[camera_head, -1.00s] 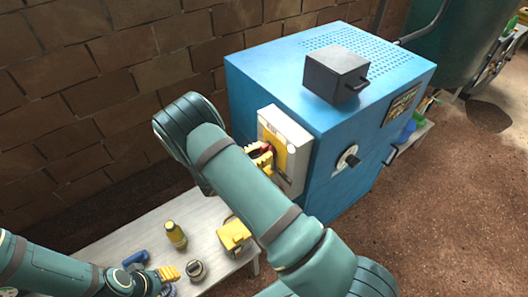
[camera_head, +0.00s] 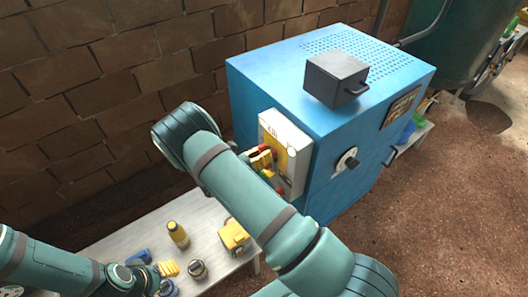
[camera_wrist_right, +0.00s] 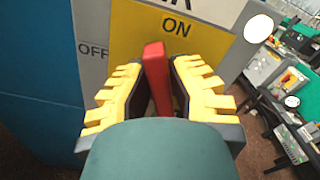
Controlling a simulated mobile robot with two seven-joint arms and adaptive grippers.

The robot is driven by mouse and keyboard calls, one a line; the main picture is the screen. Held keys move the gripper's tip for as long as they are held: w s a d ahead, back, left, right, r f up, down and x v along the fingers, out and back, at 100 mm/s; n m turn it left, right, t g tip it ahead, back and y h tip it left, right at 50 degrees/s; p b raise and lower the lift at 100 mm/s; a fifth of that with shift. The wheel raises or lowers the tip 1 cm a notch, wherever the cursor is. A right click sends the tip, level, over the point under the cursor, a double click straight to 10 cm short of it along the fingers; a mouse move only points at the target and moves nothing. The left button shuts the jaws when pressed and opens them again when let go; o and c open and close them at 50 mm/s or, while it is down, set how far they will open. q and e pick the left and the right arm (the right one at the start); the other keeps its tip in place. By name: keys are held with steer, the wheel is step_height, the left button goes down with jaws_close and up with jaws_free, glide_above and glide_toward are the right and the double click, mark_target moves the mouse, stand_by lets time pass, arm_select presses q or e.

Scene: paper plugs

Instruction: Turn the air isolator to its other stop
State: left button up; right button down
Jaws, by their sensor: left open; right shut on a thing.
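The air isolator is a pale panel (camera_head: 299,165) with a yellow plate on the left face of the blue cabinet. Its red handle (camera_wrist_right: 157,78) points up toward the ON label in the right wrist view, with the OFF label (camera_wrist_right: 93,50) to the left. My right gripper (camera_wrist_right: 170,85) is shut on the red handle, with yellow ribbed fingers on both sides. In the head view my right gripper (camera_head: 262,160) is at the panel, partly hidden by my arm. My left gripper (camera_head: 168,269) is open, low over the bench at the left.
The blue cabinet (camera_head: 350,190) carries a dark box (camera_head: 336,79) on top and a rotary knob (camera_head: 347,159) on its front. A bench (camera_head: 208,212) holds a yellow bottle (camera_head: 178,234), a yellow device (camera_head: 234,236) and a dark round part (camera_head: 198,269). A brick wall stands behind.

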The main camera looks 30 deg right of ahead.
steer(key=n, duration=0.2)
steer(key=shift+w+d+n+p, duration=0.15)
steer(key=shift+n+p, duration=0.25)
steer(key=n, duration=0.3)
steer(key=shift+w+f+n+p, duration=0.1)
steer(key=shift+w+n+p, duration=0.05)
steer(key=shift+n+p, duration=0.2)
steer(key=n, duration=0.6)
steer(key=shift+w+f+p, duration=0.1)
steer(key=shift+f+p, duration=0.25)
steer(key=shift+f, duration=0.05)
steer(key=shift+n, duration=0.25)
steer(key=c, duration=0.9)
jaws_free()
steer(key=shift+f, duration=0.1)
